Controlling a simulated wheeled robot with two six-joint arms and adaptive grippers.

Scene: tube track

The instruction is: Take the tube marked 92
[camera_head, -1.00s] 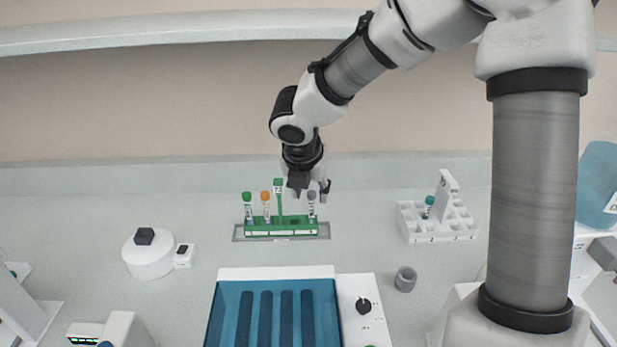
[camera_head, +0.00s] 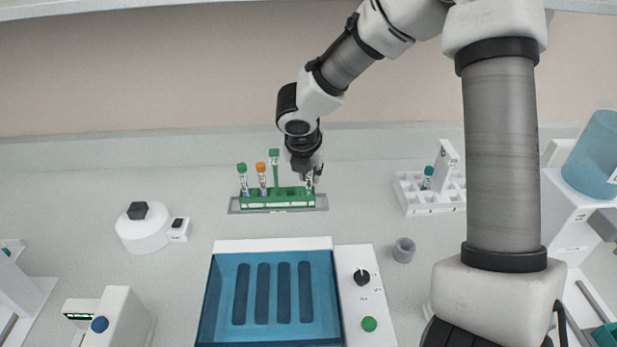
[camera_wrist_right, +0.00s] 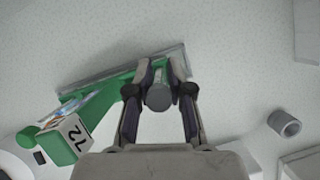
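A green rack (camera_head: 290,204) stands at the back centre and holds several tubes: a green-capped tube (camera_head: 242,178) and an orange-capped tube (camera_head: 262,178) at left, and a grey-capped tube (camera_head: 309,186) at the right end. No tube number is readable. My right gripper (camera_head: 308,174) points down over the right end of the rack. In the right wrist view its open fingers (camera_wrist_right: 161,72) stand on both sides of the grey cap (camera_wrist_right: 158,98), with small gaps seeming to remain. The tube's body is mostly hidden. My left gripper is not in view.
A white rack (camera_head: 432,199) with a teal-capped tube is at right. A grey cup (camera_head: 403,250), a round white device (camera_head: 143,232) and a blue-topped unit (camera_head: 272,296) stand in front.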

